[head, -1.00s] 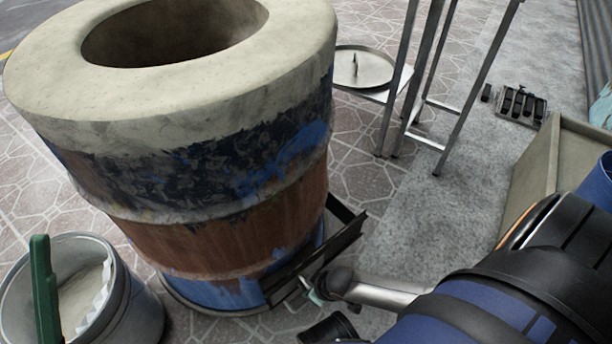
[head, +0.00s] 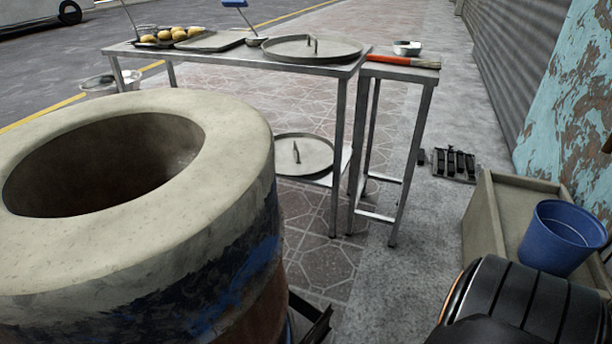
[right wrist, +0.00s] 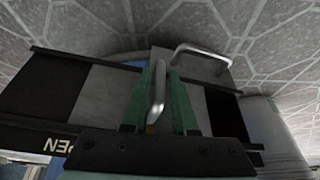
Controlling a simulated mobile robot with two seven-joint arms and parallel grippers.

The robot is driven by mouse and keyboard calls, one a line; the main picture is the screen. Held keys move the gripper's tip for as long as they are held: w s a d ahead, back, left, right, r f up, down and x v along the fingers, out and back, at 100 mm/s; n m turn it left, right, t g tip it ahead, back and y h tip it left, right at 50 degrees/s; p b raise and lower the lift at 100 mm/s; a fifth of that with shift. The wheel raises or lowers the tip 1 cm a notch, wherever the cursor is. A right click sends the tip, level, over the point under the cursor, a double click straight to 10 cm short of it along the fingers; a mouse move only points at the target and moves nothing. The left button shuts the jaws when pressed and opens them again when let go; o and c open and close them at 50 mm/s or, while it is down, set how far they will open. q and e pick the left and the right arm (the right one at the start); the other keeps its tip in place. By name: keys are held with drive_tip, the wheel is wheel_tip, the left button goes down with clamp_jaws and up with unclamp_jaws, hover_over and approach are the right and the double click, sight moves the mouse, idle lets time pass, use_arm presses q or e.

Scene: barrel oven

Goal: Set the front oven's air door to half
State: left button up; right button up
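The front barrel oven (head: 235,215) fills the left of the head view, with a pale rim and worn blue and rust sides. A dark piece of its air-door frame (head: 312,322) shows at the bottom edge. In the right wrist view, the grey air door (right wrist: 95,100) lies in a dark frame with dark areas at both sides. Upside-down "OPEN" lettering shows at lower left. The green fingers of my right gripper (right wrist: 158,95) are shut on a metal bar handle (right wrist: 157,88). In the head view this gripper is out of frame. My left gripper is not seen.
A metal table (head: 341,90) behind the oven holds lids, a tray and round yellowish items. A narrow side table (head: 425,100) stands beside it.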

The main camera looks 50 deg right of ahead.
drive_tip(key=shift+o, duration=1.3)
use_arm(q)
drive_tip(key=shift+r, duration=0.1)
use_arm(e)
drive_tip(key=shift+r, duration=0.1)
use_arm(q)
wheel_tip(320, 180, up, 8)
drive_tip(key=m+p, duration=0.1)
drive_tip(key=p, duration=0.7)
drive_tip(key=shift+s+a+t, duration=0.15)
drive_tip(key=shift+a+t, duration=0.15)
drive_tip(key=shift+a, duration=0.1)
use_arm(e)
drive_tip(key=v, duration=1.2)
drive_tip(key=shift+s+r, duration=0.15)
drive_tip(key=shift+r, duration=0.05)
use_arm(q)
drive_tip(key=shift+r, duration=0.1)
